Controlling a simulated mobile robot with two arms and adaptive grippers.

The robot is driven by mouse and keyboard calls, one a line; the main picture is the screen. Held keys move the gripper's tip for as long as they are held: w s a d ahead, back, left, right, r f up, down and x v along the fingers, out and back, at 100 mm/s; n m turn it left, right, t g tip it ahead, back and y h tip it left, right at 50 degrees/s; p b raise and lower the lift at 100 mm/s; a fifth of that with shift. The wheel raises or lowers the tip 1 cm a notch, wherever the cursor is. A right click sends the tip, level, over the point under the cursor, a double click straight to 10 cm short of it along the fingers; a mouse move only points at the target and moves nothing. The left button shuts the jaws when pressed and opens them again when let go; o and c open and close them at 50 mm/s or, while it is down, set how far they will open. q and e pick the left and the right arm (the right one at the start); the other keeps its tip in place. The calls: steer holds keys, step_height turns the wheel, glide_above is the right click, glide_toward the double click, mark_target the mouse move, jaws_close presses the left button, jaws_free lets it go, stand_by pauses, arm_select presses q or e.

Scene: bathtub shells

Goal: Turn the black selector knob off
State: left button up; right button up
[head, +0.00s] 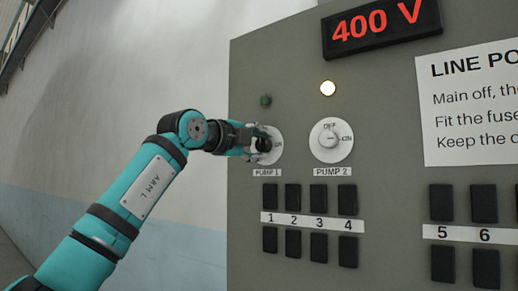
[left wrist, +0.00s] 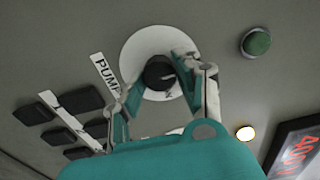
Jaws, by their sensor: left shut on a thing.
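The black selector knob (head: 264,144) sits on a round white dial (head: 276,156) above the label PUMP 1. My left gripper (head: 257,142) reaches it from the left and hides much of it in the head view. In the left wrist view the black knob (left wrist: 157,73) lies between the two fingers of my left gripper (left wrist: 156,78), which is shut on it. A short light mark shows on the knob's face, and part of a letter shows on the dial beside it. The dial's OFF mark is hidden or unreadable. My right gripper is not in view.
A pale knob (head: 329,139) on the PUMP 2 dial stands close to the right. Above PUMP 1 is a dark green lamp (head: 265,100); above PUMP 2 a lit lamp (head: 328,88). Several black switches (head: 294,197) are below. A display (head: 381,26) reads 400 V.

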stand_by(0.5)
arm_select(q)
steer(key=o, duration=1.1)
steer(key=shift+a, duration=0.1)
steer(key=shift+o, duration=0.2)
steer(key=shift+s, duration=0.1)
steer(key=v, duration=1.2)
